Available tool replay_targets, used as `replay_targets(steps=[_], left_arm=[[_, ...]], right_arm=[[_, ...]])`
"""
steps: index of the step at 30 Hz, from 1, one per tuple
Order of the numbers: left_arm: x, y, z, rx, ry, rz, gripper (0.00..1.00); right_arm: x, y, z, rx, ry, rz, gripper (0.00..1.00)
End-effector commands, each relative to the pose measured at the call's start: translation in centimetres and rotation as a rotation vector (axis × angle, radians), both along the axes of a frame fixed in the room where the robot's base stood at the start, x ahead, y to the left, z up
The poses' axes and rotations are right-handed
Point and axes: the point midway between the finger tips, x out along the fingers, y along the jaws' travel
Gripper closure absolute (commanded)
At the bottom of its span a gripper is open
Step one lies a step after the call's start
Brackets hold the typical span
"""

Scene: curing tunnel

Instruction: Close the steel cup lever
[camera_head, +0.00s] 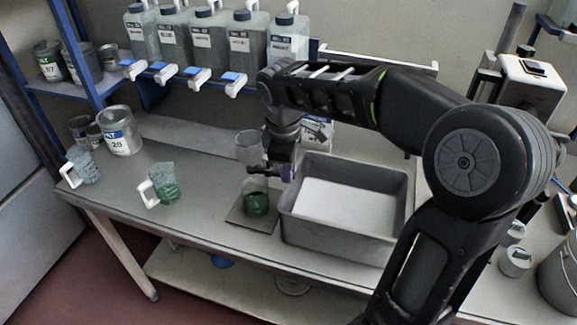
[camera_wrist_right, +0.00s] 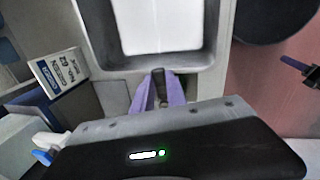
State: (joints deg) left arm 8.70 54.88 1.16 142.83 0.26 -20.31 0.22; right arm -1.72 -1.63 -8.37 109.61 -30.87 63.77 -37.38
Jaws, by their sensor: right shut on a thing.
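A grey steel cup (camera_head: 250,147) hangs over the bench, just left of my right gripper (camera_head: 282,172). A short dark lever (camera_head: 256,170) sticks out below it towards the fingers. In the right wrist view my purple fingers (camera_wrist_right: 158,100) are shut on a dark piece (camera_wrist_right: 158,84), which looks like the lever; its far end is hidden. Below stands a clear cup with green contents (camera_head: 256,203) on a flat square plate (camera_head: 238,217). A purple finger (camera_wrist_right: 297,64), apparently of my left gripper, shows at the right edge of the wrist view; its opening is unclear.
A grey tray (camera_head: 290,228) with a white bottom stands right beside the plate. Two white-handled cups, one with green contents (camera_head: 166,186) and one paler (camera_head: 84,165), stand to the left, near a labelled can (camera_head: 120,135). Several jugs with taps hang behind. The left bench front is clear.

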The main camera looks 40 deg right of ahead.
Motion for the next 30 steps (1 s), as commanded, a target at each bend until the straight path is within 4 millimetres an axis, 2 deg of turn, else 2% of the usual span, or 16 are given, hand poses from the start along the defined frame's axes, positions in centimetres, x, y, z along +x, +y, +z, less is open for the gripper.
replay_targets(steps=[9,22,23,30], left_arm=[[0.03,-0.01,-0.22,-0.001,-0.001,-0.001,0.61],[0.04,-0.01,-0.22,-0.001,-0.001,0.0,0.61],[0.04,-0.01,-0.22,-0.001,-0.001,0.0,0.61],[0.04,-0.01,-0.23,-0.001,-0.001,0.0,0.61]], right_arm=[[-0.24,0.47,0.07,0.0,-0.002,-0.117,1.0],[-0.26,0.51,0.09,0.001,-0.003,-0.131,1.0],[-0.26,0.51,0.09,0.001,-0.003,-0.131,0.81],[-0.28,0.52,0.06,0.001,-0.001,-0.13,0.62]])
